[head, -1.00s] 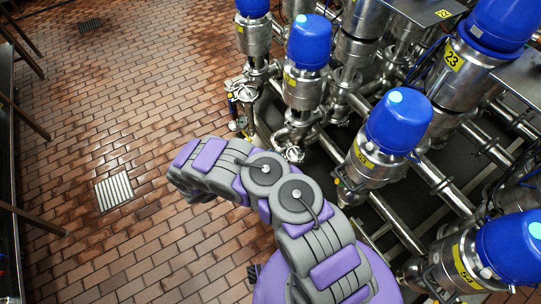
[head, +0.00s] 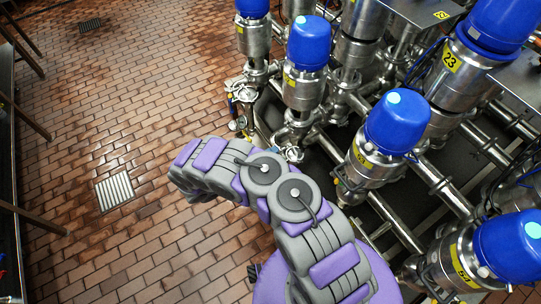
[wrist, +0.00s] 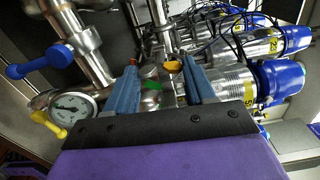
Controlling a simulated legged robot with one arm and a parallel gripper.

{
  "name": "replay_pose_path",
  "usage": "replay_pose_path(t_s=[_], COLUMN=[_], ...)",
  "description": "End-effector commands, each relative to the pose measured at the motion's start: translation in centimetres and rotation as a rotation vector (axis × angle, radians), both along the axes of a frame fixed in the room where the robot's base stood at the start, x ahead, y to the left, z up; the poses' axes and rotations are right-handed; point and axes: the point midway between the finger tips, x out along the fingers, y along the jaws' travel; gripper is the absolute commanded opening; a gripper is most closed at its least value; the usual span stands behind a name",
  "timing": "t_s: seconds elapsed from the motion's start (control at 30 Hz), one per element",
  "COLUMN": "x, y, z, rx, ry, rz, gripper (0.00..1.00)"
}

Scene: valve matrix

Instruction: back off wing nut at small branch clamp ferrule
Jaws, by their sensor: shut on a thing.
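My gripper (wrist: 160,64) shows in the wrist view as two blue-grey fingers with a gap between them. It is shut on a small metal part at the clamp, which I take to be the wing nut; its wings are too small and dark to make out. Shiny metal pieces (wrist: 152,100) with a green mark show between the fingers. A yellow-orange round piece (wrist: 174,66) sits by the right finger. In the head view my arm bends away to the left and hides its own gripper, so the clamp ferrule cannot be told there.
A dial gauge (wrist: 72,108), a yellow handle (wrist: 48,125) and a blue handle (wrist: 40,62) stand left of the gripper. Blue-capped valves (head: 398,122) and steel pipes crowd the right side. The tiled floor (head: 130,160) at left is mostly clear, with a drain grate (head: 114,191).

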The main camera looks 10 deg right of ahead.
Motion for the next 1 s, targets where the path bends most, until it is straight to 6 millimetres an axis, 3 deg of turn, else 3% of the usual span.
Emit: replay_pose_path(t_s=[0.63,0.67,0.7,0.77,1.0], x=[0.23,0.22,0.2,0.17,-0.03], y=[0.27,0.26,0.25,0.22,0.12], z=[-0.15,-0.16,-0.15,-0.14,-0.01], rx=[-0.01,-0.01,-0.01,-0.011,-0.011], ry=[0.048,0.048,0.048,0.048,0.047], rz=[0.009,0.009,0.009,0.008,0.004], gripper=[0.24,0.56,0.6,0.65,0.65])
